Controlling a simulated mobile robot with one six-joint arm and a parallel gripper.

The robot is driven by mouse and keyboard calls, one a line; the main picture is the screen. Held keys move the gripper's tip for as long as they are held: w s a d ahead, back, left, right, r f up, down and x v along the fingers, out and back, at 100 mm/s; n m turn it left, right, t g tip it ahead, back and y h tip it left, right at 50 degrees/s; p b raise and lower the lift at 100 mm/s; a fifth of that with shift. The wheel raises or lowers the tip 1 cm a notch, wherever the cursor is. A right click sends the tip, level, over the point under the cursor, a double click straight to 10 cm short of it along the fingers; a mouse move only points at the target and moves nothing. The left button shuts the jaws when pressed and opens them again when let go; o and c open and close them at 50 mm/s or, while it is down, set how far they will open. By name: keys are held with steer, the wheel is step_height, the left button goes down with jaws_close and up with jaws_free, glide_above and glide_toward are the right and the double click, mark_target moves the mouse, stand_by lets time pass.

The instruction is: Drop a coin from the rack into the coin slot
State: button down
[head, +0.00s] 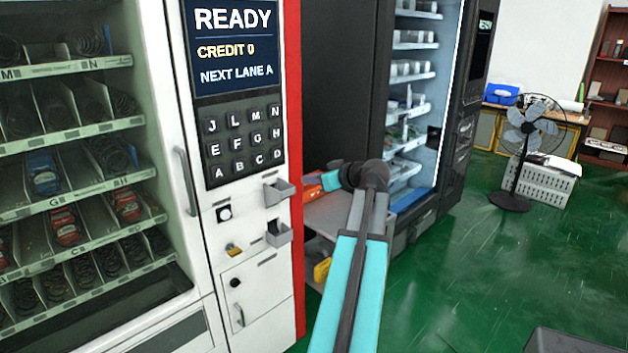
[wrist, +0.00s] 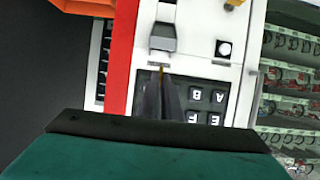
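A thin gold sliver, seemingly a coin (wrist: 161,71), shows edge-on at the fingertips. Just beyond it is a small grey slotted plate, seemingly the coin slot (wrist: 159,64); I cannot tell whether the coin touches it. In the head view the plate is small near the keypad's lower right (head: 269,172). My fingers cannot be made out there. I cannot identify the coin rack for sure.
Two grey cups (head: 279,192) (head: 278,234) jut from the panel below the keypad. The display (head: 233,45) reads READY, CREDIT 0, NEXT LANE A. A low shelf (head: 340,212) and a dark vending machine (head: 455,120) stand to the right. A fan (head: 528,135) stands farther back on open green floor.

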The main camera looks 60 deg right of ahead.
steer(key=shift+f+b+x, duration=0.1)
steer(key=shift+b+x, duration=0.45)
steer(key=shift+x, duration=2.75)
steer(key=shift+f+b+x, duration=0.15)
steer(key=shift+b+x, duration=0.35)
steer(key=shift+x, duration=2.8)
steer(key=shift+a, duration=0.15)
steer(key=c, duration=1.9)
jaws_free()
steer(key=b+v, duration=0.3)
steer(key=v, duration=1.1)
steer(key=shift+f, duration=0.1)
